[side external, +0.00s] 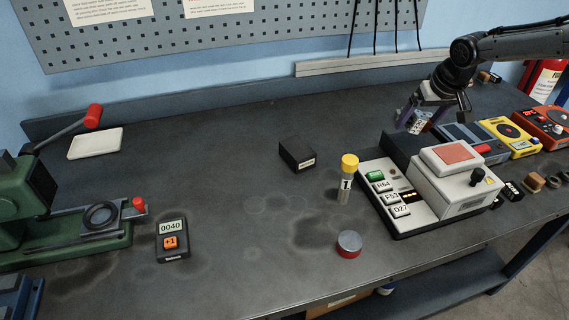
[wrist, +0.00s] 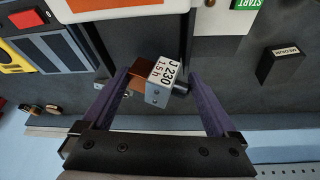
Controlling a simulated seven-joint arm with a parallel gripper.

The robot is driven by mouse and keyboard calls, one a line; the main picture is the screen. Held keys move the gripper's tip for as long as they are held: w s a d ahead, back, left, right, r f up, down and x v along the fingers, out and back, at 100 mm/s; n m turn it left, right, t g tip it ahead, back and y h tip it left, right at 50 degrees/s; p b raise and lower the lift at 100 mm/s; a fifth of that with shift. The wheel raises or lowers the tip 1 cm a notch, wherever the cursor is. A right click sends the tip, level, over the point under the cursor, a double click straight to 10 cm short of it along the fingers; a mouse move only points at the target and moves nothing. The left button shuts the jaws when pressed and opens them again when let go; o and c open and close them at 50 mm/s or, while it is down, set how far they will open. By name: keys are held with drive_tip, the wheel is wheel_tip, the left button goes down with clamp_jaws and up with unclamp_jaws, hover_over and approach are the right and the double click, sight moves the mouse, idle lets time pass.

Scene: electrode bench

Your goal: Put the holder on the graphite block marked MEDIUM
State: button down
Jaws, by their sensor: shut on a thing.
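My gripper (side external: 418,120) is in the air behind the machine with the red-topped box. It is shut on the holder, a small pale block with printed marks reading J 230 and 1.5h in the wrist view (wrist: 160,82). Brown and dark parts stick out from its sides, between my purple fingers (wrist: 158,100). The graphite block marked MEDIUM (wrist: 281,65) is black and lies to the right in the wrist view. In the side view a black block with a small pale label (side external: 297,155) stands on the bench, left of the machine; its label is too small to read there.
The machine (side external: 455,175) with labelled buttons stands between the front edge and my gripper. A yellow-capped tube (side external: 348,175) stands left of it, a red and silver round tin (side external: 348,244) in front. Yellow (side external: 508,138) and orange (side external: 543,127) devices are at right. Mid-bench is mostly clear.

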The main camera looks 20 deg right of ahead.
drive_tip(key=s+a+r+n, duration=0.1)
drive_tip(key=s+a, duration=0.1)
drive_tip(key=a, duration=1.1)
drive_tip(key=s+a+r+n+y, duration=0.1)
drive_tip(key=s+a+n, duration=0.1)
drive_tip(key=a, duration=1.2)
drive_tip(key=shift+s+r+n+y, duration=0.2)
drive_tip(key=shift+s+n+y, duration=0.1)
drive_tip(key=shift+s, duration=0.4)
drive_tip(key=shift+w+a, duration=0.1)
drive_tip(key=w+a+f, duration=0.2)
drive_tip(key=w, duration=0.1)
drive_tip(key=w+a+f, duration=0.2)
drive_tip(key=w+f, duration=0.1)
drive_tip(key=w, duration=0.1)
drive_tip(key=w+a+f, duration=0.2)
drive_tip(key=w+f, duration=0.1)
drive_tip(key=shift+w+a+f, duration=0.1)
drive_tip(key=shift+w+a, duration=0.05)
drive_tip(key=shift+w, duration=0.2)
drive_tip(key=shift+w+a+f, duration=0.3)
drive_tip(key=shift+w+f, duration=0.15)
drive_tip(key=shift+f, duration=0.2)
drive_tip(key=shift+w+a+f, duration=0.1)
drive_tip(key=shift+w+f, duration=0.05)
drive_tip(key=shift+f, duration=1.35)
